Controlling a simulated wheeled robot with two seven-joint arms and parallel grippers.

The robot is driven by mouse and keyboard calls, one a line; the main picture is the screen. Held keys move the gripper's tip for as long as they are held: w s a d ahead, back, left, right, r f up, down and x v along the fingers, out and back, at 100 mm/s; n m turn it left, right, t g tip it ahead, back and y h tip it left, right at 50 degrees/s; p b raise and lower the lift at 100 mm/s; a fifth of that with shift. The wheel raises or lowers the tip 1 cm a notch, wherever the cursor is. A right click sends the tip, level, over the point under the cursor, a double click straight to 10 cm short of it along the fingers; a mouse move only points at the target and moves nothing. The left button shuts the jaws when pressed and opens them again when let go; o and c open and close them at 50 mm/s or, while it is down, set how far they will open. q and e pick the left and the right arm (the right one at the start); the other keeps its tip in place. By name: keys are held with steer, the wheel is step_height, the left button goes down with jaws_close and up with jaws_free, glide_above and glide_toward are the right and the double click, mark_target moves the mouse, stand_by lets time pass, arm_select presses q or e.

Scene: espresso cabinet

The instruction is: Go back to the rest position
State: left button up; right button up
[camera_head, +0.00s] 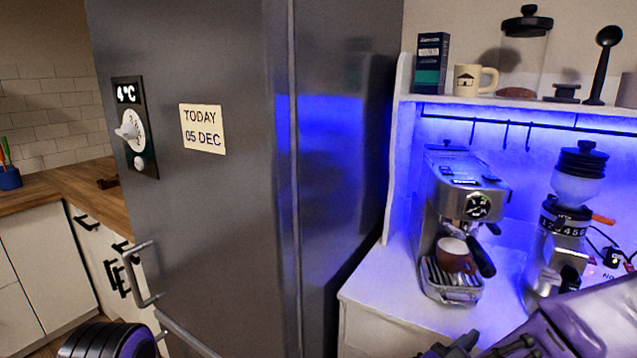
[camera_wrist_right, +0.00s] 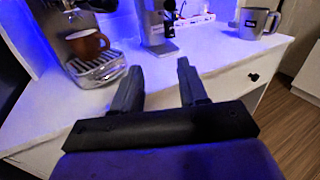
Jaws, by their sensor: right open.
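My right gripper (camera_wrist_right: 158,88) is open and empty in the right wrist view, its two dark fingers apart over the front of the white counter. In the head view the right gripper (camera_head: 480,345) shows at the bottom edge, in front of the counter and apart from the espresso machine. The espresso machine (camera_head: 466,190) stands on the counter with a brown cup (camera_head: 456,262) on its drip tray. The cup also shows in the right wrist view (camera_wrist_right: 88,46). A dark ribbed part of my own body shows at the bottom left of the head view. My left gripper is not in view.
A grinder (camera_head: 565,220) stands right of the machine. A shelf above holds a cream mug (camera_head: 474,80), a dark box (camera_head: 431,62) and a glass jar (camera_head: 524,50). A tall grey fridge (camera_head: 230,220) stands left. A metal mug (camera_wrist_right: 258,22) is near the counter's right end.

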steer(key=w+a+f+n+t+y, duration=0.4)
steer(key=w+n+t+y, duration=0.15)
steer(key=n, duration=1.15)
step_height(320, 180, down, 16)
steer(key=s+n+g+y, duration=0.35)
steer(key=n+y, duration=0.25)
steer(key=n, duration=0.8)
steer(key=s+d+f+n+g, duration=0.4)
steer(key=s+f, duration=0.4)
steer(key=s, duration=0.3)
steer(key=s+d+f+n+g, duration=0.4)
steer(key=s+f, duration=0.5)
steer(key=s, duration=0.3)
steer(key=shift+n+g, duration=0.3)
steer(key=shift+n, duration=0.1)
